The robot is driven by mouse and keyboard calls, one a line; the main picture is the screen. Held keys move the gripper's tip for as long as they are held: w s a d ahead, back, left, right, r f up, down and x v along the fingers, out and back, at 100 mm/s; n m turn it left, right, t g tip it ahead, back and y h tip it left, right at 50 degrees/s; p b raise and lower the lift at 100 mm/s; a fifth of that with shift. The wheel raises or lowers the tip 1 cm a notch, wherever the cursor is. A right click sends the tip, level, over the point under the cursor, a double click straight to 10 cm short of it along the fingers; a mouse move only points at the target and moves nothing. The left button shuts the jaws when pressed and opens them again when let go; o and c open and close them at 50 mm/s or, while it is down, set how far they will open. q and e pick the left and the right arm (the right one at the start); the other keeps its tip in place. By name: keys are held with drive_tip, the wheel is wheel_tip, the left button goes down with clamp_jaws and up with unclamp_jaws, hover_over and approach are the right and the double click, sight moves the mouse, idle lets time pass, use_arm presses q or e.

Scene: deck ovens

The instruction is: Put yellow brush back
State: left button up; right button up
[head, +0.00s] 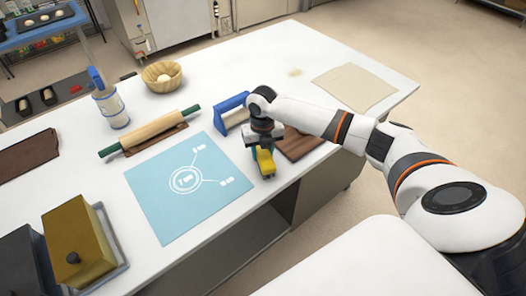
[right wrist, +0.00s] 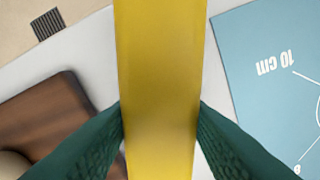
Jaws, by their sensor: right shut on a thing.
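The yellow brush (head: 265,164) is in my right gripper (head: 262,150), near the front edge of the white table, between the blue mat and a dark wooden board. In the right wrist view the yellow brush (right wrist: 160,80) runs up the middle of the picture as a plain yellow block. The green fingers of my right gripper (right wrist: 160,135) press on it from both sides. Its bristles cannot be made out, and I cannot tell whether it touches the table. My left gripper is not in view.
The blue mat (head: 165,215) lies left of the brush, the wooden board (head: 302,143) right. A blue-handled tool (head: 232,103) stands just behind. A rolling pin (head: 150,132), a basket (head: 163,76) and a brown-yellow box (head: 75,240) are further left. A beige cloth (head: 355,87) lies back right.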

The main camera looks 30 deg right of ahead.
drive_tip(key=shift+f, duration=0.75)
drive_tip(key=shift+f, duration=0.1)
drive_tip(key=o, duration=0.9)
drive_tip(key=shift+o, duration=0.2)
wheel_tip(320, 180, up, 12)
drive_tip(key=b, duration=0.2)
